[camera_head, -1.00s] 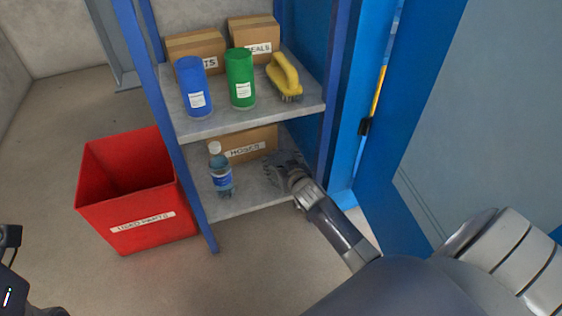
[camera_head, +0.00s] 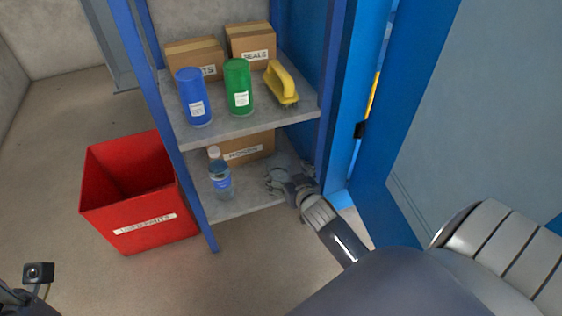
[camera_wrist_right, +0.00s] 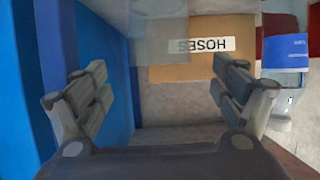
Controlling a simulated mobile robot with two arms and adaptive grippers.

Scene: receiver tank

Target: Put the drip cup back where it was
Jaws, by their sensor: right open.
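A clear, see-through vessel (camera_wrist_right: 160,42), probably the drip cup, shows faintly in the right wrist view. It appears beyond my open jaws and in front of the HOSES box. In the head view I cannot make it out for certain. My right gripper (camera_head: 287,184) is at the right part of the lower shelf (camera_head: 240,205), fingers spread. In the right wrist view both fingers (camera_wrist_right: 165,92) are wide apart with nothing clasped between them. My left gripper's fingers are out of view; only part of that arm shows at the lower left.
The HOSES box (camera_head: 248,150) stands at the back of the lower shelf. A bottle with a blue label (camera_head: 221,185) is left of my gripper. A blue can (camera_head: 193,97), green can (camera_head: 238,88) and yellow brush (camera_head: 282,80) stand above. A red bin (camera_head: 150,235) is left.

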